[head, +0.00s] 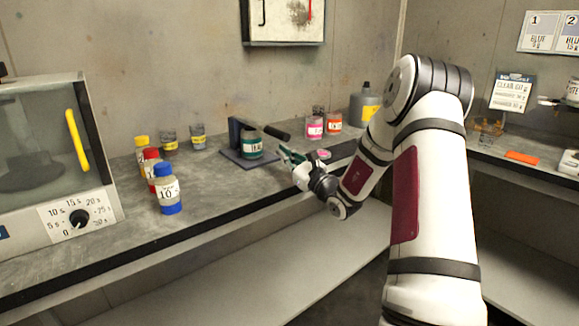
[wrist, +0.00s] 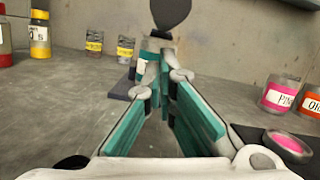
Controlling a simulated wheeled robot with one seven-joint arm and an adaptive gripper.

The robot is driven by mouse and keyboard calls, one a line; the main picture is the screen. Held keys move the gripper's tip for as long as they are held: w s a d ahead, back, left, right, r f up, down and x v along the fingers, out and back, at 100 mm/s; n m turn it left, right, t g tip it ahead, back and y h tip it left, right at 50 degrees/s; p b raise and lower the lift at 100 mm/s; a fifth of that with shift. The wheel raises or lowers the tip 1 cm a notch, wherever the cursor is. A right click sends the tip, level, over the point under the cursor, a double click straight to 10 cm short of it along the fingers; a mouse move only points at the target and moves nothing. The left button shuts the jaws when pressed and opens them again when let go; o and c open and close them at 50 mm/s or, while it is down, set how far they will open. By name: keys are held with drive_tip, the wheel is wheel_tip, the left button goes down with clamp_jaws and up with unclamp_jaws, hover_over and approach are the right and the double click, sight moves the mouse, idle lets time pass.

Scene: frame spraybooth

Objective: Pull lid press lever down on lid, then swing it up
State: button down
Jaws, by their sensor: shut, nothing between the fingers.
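The lid press is a dark slate stand with an upright (head: 235,131) and a flat base (head: 232,155) on the grey bench. A jar with a teal label (head: 252,148) stands in it. The press lever has a thick black handle (head: 277,132) that sticks out to the right above the jar; its dark rounded end (wrist: 171,12) shows at the top of the wrist view. My gripper (head: 281,150) is shut and empty, with its teal fingers (wrist: 163,78) meeting just right of the jar and below the handle. In the wrist view the fingers hide most of the jar and its lid.
Pink (head: 315,127) and orange (head: 334,122) jars and a grey bottle (head: 366,105) stand behind on the right. A pink-filled lid or dish (wrist: 290,143) lies close to my gripper's right. Capped bottles (head: 166,188) stand left, near a glass-fronted machine (head: 45,165).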

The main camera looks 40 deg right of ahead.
sight(284, 139)
drive_tip(key=shift+a+r, duration=0.1)
drive_tip(key=shift+r, duration=0.4)
drive_tip(key=shift+s+r+p, duration=0.2)
drive_tip(key=shift+r+p, duration=1)
drive_tip(key=shift+r, duration=0.85)
drive_tip(key=shift+f, duration=0.2)
